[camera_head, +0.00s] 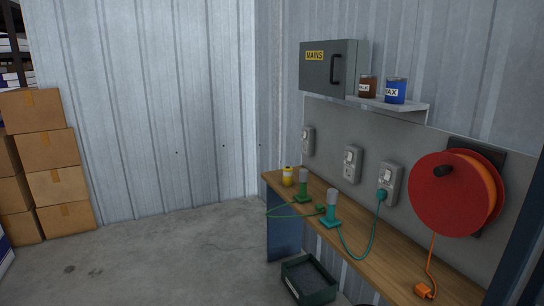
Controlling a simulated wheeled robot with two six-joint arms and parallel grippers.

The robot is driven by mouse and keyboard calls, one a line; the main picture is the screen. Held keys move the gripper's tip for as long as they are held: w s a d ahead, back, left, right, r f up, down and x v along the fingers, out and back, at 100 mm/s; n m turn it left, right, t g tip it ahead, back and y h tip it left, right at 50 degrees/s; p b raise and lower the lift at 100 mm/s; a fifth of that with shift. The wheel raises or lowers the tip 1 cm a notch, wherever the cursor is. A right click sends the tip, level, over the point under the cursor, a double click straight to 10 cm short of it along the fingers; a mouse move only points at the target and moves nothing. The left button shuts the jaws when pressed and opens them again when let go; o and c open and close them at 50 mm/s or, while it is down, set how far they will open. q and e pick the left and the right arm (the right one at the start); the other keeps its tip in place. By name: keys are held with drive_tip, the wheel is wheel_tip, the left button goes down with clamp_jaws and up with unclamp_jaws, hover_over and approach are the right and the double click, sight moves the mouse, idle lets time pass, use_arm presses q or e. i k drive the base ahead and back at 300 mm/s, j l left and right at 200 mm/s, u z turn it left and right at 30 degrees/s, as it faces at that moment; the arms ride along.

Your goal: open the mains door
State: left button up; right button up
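The mains box (333,68) is a grey-green metal cabinet on the wall above the bench. Its door (316,72) carries a yellow label (315,56) reading MAINS and looks shut. A black bar handle (335,68) stands upright near the right edge of the door. Neither of my grippers shows in this view.
A shelf (410,105) beside the box holds a brown tin (368,87) and a blue tin (396,91). The wooden bench (385,262) bears green corded tools. A red cable reel (445,195) hangs at right. Cartons (50,150) stand left; a crate (308,280) lies on otherwise open floor.

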sight(328, 67)
drive_tip(key=i+j, duration=0.1)
drive_tip(key=i, duration=0.6)
drive_tip(key=i+j+z, duration=0.1)
drive_tip(key=i, duration=0.6)
